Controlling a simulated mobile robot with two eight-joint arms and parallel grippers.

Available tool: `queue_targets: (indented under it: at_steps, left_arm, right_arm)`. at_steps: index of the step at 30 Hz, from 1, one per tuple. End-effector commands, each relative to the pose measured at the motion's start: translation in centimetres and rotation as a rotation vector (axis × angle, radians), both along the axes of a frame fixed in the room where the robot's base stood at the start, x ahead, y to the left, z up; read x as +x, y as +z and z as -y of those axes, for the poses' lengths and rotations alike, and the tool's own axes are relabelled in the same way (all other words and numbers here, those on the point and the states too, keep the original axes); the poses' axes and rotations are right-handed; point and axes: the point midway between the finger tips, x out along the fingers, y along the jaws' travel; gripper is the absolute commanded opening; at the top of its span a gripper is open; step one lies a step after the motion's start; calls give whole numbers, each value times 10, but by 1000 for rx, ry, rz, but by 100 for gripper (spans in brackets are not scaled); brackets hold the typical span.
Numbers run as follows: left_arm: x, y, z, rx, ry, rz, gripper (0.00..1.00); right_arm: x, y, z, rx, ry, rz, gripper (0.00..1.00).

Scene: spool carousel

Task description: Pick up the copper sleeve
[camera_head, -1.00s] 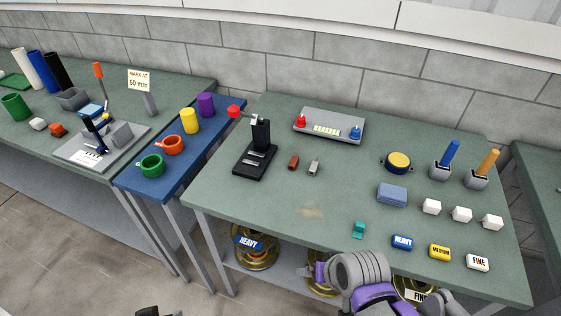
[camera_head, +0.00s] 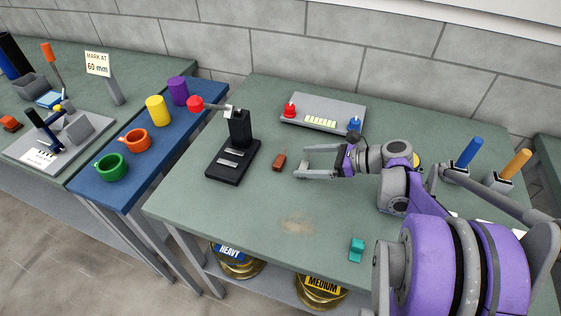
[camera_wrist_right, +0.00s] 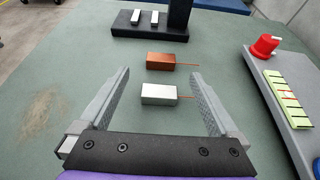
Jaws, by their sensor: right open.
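The copper sleeve (camera_head: 279,162) is a small brown-orange block lying on the green table, just right of the black stand. It also shows in the right wrist view (camera_wrist_right: 166,61), with a thin copper pin at its right end. A similar silver block (camera_wrist_right: 158,94) lies nearer, between the finger lines; in the head view it is hard to make out at my gripper. My right gripper (camera_head: 302,161) is open and empty, pointing left toward the copper sleeve. In the wrist view its fingertips (camera_wrist_right: 160,75) stand either side, with the copper sleeve slightly beyond them. My left gripper is out of view.
The black stand (camera_head: 233,162) with a red knob is just left of the copper sleeve. A grey panel (camera_head: 323,110) with red and blue knobs lies behind. A teal piece (camera_head: 356,250) sits near the front edge. The table's front middle is clear.

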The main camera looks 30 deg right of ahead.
Motion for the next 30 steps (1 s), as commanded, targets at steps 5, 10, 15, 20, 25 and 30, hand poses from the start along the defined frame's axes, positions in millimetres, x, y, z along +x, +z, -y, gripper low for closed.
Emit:
queue_targets:
  at_steps: [5,10,15,20,25,30]
  left_arm:
    - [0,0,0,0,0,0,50]
    - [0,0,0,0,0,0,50]
    - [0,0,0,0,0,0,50]
    - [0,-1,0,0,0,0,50]
    - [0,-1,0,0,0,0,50]
    - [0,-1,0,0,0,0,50]
  right_arm:
    - [15,-8,-13,-1,3,0,98]
    - [25,-15,-22,-3,4,1,98]
    - [44,-25,-36,-2,4,0,98]
    - [53,-30,-43,-3,2,0,98]
    - [53,-30,-43,-3,1,0,98]
    - [53,-30,-43,-3,1,0,74]
